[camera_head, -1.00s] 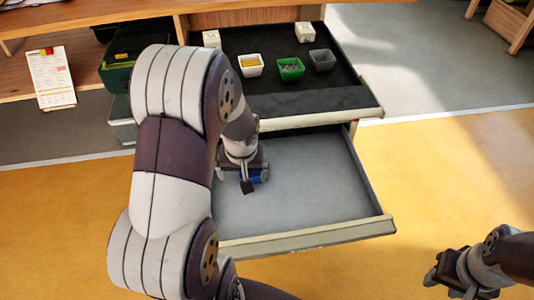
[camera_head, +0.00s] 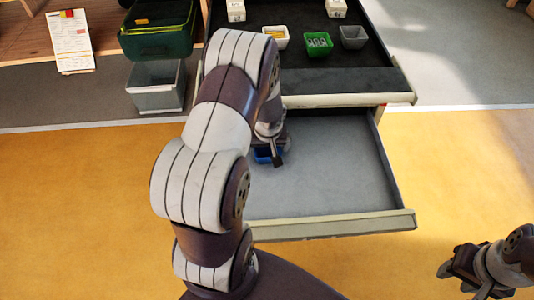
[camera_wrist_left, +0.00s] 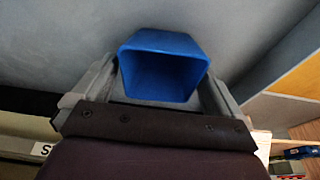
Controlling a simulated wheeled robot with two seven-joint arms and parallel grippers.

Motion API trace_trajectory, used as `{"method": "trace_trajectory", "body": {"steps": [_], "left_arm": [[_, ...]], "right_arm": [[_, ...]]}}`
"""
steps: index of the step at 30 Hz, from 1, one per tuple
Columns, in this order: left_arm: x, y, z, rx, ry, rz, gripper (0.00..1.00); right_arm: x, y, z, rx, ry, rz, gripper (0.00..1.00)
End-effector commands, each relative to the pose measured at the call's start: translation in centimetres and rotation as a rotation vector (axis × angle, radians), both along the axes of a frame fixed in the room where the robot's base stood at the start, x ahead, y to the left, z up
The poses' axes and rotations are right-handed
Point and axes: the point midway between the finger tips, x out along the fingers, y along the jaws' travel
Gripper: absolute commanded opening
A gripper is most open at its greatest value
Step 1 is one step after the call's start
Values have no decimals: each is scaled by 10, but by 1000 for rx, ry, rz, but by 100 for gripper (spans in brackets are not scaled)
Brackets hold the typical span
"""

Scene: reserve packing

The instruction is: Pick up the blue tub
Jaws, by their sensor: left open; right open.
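The blue tub (camera_head: 263,155) is in the lower grey drawer (camera_head: 330,190), near its left side, mostly hidden behind my left arm in the head view. In the left wrist view the tub (camera_wrist_left: 165,68) shows its open mouth and looks empty. My left gripper (camera_head: 272,150) is at the tub. In the wrist view its two fingers (camera_wrist_left: 160,88) stand apart, one on each side of the tub. Whether they touch it I cannot tell. My right gripper (camera_head: 450,270) is open and empty, at the lower right, away from the drawer.
A dark green crate (camera_head: 157,40) and a clear bin (camera_head: 157,88) stand at the left. The lower drawer's right part is bare.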

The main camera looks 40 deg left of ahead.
Motion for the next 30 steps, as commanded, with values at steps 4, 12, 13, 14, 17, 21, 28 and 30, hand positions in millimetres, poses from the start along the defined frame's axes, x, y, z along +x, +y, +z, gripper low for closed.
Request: {"method": "trace_trajectory", "body": {"steps": [4,12,13,14,17,21,28,30], "left_arm": [[1,1,-5,0,-1,1,100],[1,1,-5,0,0,0,59],[1,1,-5,0,0,0,59],[1,1,-5,0,0,0,59],[1,1,-5,0,0,0,58],[1,1,-5,0,0,0,58],[-2,-2,7,1,-1,-1,58],[-11,-10,5,1,0,-3,58]], "right_arm": [[0,0,-2,0,0,0,43],[0,0,-1,0,0,0,43],[0,0,-1,0,0,0,43],[0,0,-1,0,0,0,43],[0,0,-1,0,0,0,43],[0,0,-1,0,0,0,43],[0,0,1,0,-1,0,43],[0,0,-6,0,0,0,43]]}}
